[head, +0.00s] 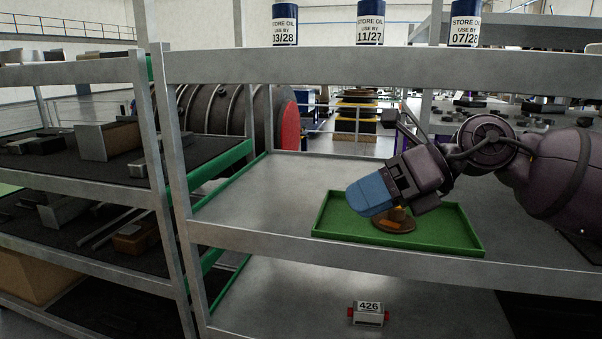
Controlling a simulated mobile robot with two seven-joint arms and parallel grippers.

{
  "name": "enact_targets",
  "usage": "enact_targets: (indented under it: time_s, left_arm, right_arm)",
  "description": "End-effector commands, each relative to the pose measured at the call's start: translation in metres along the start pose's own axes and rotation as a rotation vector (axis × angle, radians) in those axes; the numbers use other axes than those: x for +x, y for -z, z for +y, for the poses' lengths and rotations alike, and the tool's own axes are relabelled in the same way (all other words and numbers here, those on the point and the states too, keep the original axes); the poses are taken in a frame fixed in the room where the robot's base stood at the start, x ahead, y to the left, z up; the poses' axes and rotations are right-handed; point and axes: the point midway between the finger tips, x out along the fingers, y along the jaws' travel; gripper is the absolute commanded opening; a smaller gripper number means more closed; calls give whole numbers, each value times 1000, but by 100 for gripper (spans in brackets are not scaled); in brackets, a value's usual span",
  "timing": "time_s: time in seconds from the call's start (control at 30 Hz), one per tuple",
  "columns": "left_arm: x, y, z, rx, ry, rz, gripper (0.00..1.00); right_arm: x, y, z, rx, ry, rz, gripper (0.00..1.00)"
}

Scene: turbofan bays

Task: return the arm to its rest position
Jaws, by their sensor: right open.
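My right arm comes in from the right over the middle shelf (240,205). My right gripper (368,196) has blue fingers and is open. It is above the left-middle part of a green tray (460,238). A round brown part (404,226) with an orange patch lies in the tray, just below and to the right of the fingertips. The gripper hides some of this part, and I cannot tell whether they touch. My left gripper is not in view.
Cans labelled STORE OIL (370,22) stand on the top shelf. A small block marked 426 (369,313) sits on the lower shelf. Metal posts (172,170) and the front shelf edge (260,241) bound the space. The middle shelf left of the tray is clear.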

Motion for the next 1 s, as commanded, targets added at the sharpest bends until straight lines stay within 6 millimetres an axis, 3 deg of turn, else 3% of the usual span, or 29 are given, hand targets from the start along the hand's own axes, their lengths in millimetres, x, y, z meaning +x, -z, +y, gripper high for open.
enact_targets:
  time_s: [0.1,0.2,0.33,0.47,0.57,0.77,1.0]
  left_arm:
    - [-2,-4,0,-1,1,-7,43]
    - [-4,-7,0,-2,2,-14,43]
    - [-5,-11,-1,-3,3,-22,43]
    - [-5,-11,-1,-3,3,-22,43]
    - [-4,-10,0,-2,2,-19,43]
    - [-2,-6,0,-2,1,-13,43]
    - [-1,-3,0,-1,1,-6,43]
  right_arm:
    - [13,-21,11,140,-185,-213,68]
    - [15,-36,8,303,-324,-403,68]
    - [12,-42,-16,545,-457,-625,68]
    - [7,-33,-53,794,-543,-816,68]
    - [4,-16,-86,987,-586,-945,68]
    - [6,45,-152,1368,-626,-1168,68]
    - [17,151,-213,1795,-628,-1385,68]
